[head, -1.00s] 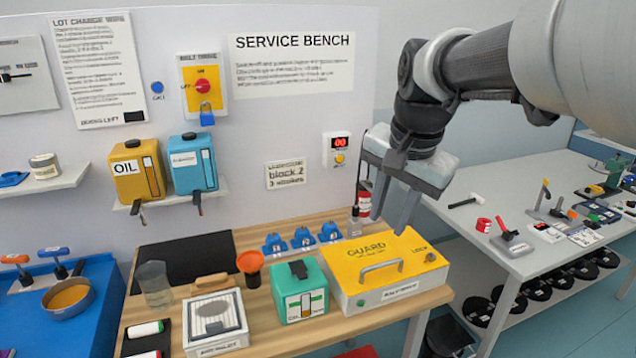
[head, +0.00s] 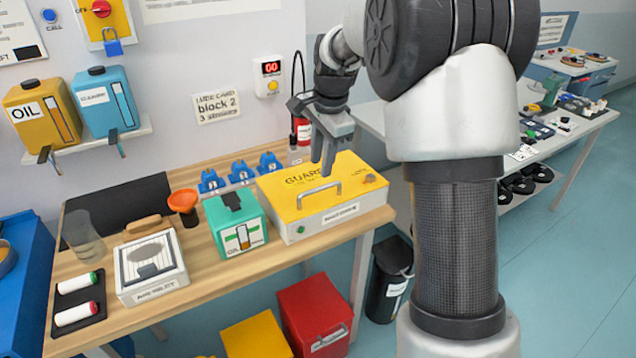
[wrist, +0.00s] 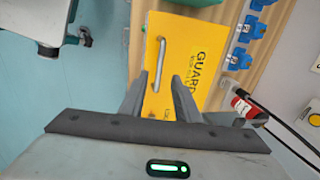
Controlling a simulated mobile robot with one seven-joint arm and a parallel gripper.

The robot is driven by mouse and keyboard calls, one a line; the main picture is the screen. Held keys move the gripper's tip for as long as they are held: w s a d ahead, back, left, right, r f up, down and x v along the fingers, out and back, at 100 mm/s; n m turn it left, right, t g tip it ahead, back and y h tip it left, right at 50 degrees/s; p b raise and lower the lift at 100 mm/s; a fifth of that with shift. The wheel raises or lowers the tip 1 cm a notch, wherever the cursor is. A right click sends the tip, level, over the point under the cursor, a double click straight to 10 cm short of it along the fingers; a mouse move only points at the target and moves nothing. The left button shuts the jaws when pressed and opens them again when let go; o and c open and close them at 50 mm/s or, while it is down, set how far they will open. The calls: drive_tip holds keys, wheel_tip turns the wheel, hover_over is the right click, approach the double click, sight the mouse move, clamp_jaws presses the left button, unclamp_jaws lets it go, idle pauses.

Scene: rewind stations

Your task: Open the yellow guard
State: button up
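The yellow guard (head: 345,172) is a flat yellow lid on a white box on the wooden bench. It is closed, with a grey bar handle (head: 319,195) on top, and a round knob or latch sits near its right corner. My gripper (head: 324,168) is over the back part of the guard, above the handle. In the wrist view, the gripper (wrist: 160,80) is open and empty, its two fingers apart. The near end of the handle (wrist: 161,62) shows between the fingers there. I cannot tell the exact height of the fingertips above the lid.
A teal oil box (head: 236,222) stands just left of the guard. Blue clamp-like parts (head: 239,172) and a red bottle (head: 303,131) are behind it. A black bin (head: 388,280) and a red box (head: 314,314) are below the bench. A white table (head: 372,117) is at right.

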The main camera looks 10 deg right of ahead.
sight(318, 188)
drive_tip(key=f, duration=0.2)
drive_tip(key=w+f, duration=0.1)
drive_tip(key=f, duration=0.4)
drive_tip(key=shift+w+a+f, duration=0.2)
drive_tip(key=shift+f, duration=0.1)
clamp_jaws()
